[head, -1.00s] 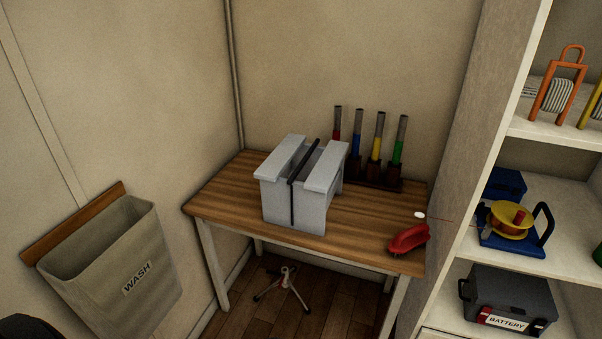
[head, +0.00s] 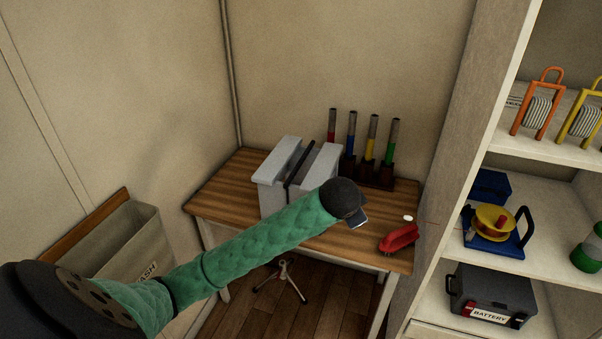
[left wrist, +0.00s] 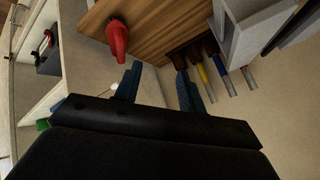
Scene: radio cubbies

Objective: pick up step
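The only step-like thing I see is a light grey block with a dark slot and a black bar (head: 281,165), standing on the wooden table (head: 232,182); whether it is the step I cannot tell. It also shows at the top right of the left wrist view (left wrist: 246,32). My left gripper (head: 358,222) hangs over the table's front right part, to the right of the grey block and apart from it. In the left wrist view its two blue fingers (left wrist: 160,68) are spread with nothing between them. My left arm hides the block's lower right part. My right gripper is not in view.
A red brush-like thing (head: 399,238) lies near the table's right corner. Several coloured tubes (head: 373,137) stand in a dark rack behind. A shelf unit (head: 545,148) with reels and a battery box (head: 491,292) is at the right.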

